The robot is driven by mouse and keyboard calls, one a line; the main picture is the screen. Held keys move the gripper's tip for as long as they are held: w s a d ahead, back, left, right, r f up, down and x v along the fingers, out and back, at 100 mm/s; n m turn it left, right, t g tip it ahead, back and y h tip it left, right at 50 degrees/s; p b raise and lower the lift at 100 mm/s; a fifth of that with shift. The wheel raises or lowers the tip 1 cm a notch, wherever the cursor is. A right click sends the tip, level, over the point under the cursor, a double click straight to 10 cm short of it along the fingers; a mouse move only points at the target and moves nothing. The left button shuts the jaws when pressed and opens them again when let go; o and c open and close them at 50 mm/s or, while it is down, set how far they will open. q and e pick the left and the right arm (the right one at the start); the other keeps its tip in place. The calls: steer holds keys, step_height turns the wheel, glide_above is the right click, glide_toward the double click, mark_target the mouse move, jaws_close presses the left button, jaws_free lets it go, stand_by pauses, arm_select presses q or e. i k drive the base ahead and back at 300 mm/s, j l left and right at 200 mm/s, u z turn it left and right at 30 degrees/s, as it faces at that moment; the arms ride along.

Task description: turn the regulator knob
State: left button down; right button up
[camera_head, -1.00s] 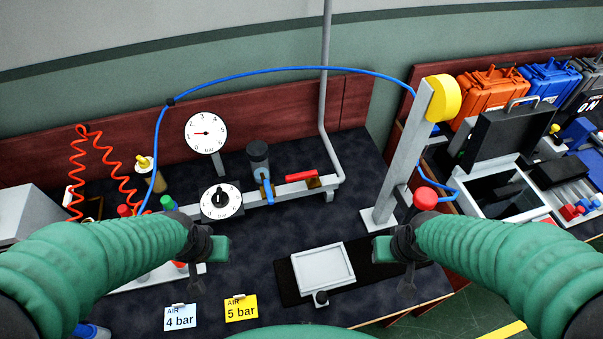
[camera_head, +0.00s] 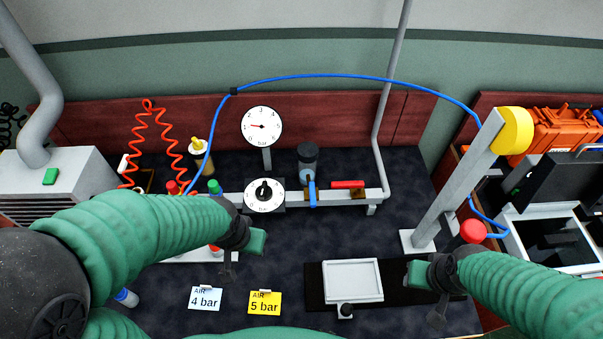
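The regulator knob (camera_head: 264,188) is black, at the centre of a white round dial (camera_head: 264,203) with numbers, mounted on the grey rail. A white pressure gauge (camera_head: 261,127) marked bar stands above it, its needle pointing left. My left gripper (camera_head: 254,250) is below and slightly left of the dial, apart from it. My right gripper (camera_head: 422,282) is far to the right, beside the grey tray. Neither gripper shows anything held, and their finger gaps cannot be made out.
A blue valve handle (camera_head: 312,190) and a red lever (camera_head: 347,184) sit on the rail right of the dial. Cards for 4 bar (camera_head: 205,298) and 5 bar (camera_head: 265,302) stand in front. A grey post (camera_head: 458,185) with a red button (camera_head: 473,230) stands right.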

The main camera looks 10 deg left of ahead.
mark_target(264, 193)
steer(key=k+u, duration=0.1)
steer(key=u, duration=0.3)
steer(key=k+u, duration=0.1)
steer(key=u, duration=0.25)
steer(key=k+u, duration=0.1)
steer(key=u, duration=0.3)
steer(key=k+u, duration=0.1)
steer(key=u, duration=0.25)
